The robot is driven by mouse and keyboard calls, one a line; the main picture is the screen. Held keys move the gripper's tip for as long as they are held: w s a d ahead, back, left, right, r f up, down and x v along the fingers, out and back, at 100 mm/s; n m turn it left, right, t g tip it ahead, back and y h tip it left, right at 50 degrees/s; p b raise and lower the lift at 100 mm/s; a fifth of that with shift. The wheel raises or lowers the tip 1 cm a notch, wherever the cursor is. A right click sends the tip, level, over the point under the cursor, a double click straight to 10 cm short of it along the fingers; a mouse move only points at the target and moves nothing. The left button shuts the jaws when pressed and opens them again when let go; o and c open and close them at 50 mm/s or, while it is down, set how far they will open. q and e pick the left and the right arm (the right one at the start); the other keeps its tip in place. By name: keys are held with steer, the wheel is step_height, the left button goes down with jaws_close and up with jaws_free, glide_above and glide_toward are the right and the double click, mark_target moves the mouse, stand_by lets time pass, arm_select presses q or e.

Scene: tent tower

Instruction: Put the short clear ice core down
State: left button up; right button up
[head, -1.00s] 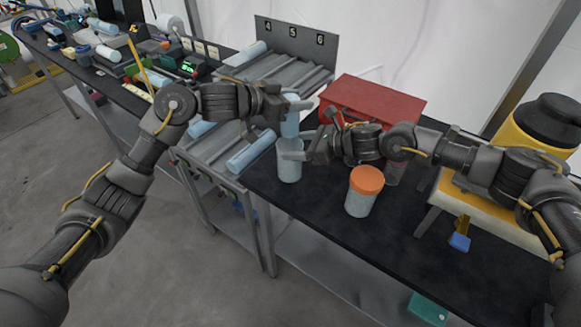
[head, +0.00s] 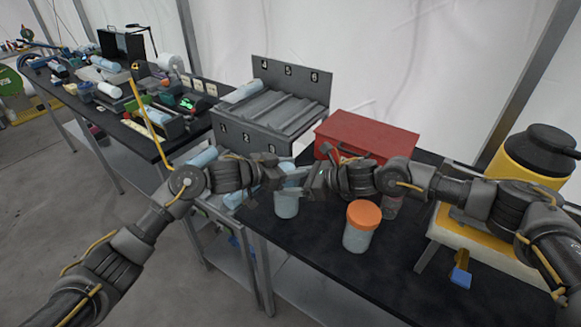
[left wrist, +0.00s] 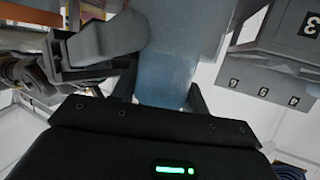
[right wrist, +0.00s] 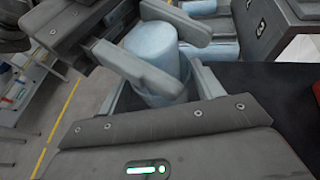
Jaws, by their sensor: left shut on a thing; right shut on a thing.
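My left gripper (head: 284,180) is shut on a pale blue, translucent short ice core (left wrist: 165,82). In the head view this core (head: 290,168) stands upright at the mouth of a clear jar (head: 286,205). My right gripper (head: 306,186) is shut on the jar, which is on the black table. In the right wrist view the core (right wrist: 152,42) rises from within or just over the jar (right wrist: 165,90) between my right fingers. The fingers hide how deep the core sits.
An orange-lidded jar (head: 362,228) stands to the right of the held jar. A red box (head: 362,137) is behind my right arm. A yellow drum (head: 530,150) is at far right.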

arm_select(q)
steer(key=shift+f, duration=0.25)
steer(key=shift+f, duration=0.25)
steer(key=o, duration=1.1)
steer(key=shift+r, duration=0.1)
steer(key=shift+r, duration=0.35)
steer(key=v, duration=1.2)
steer(key=shift+s+r, duration=0.1)
steer(key=shift+r, duration=0.1)
arm_select(e)
steer(key=o, duration=1)
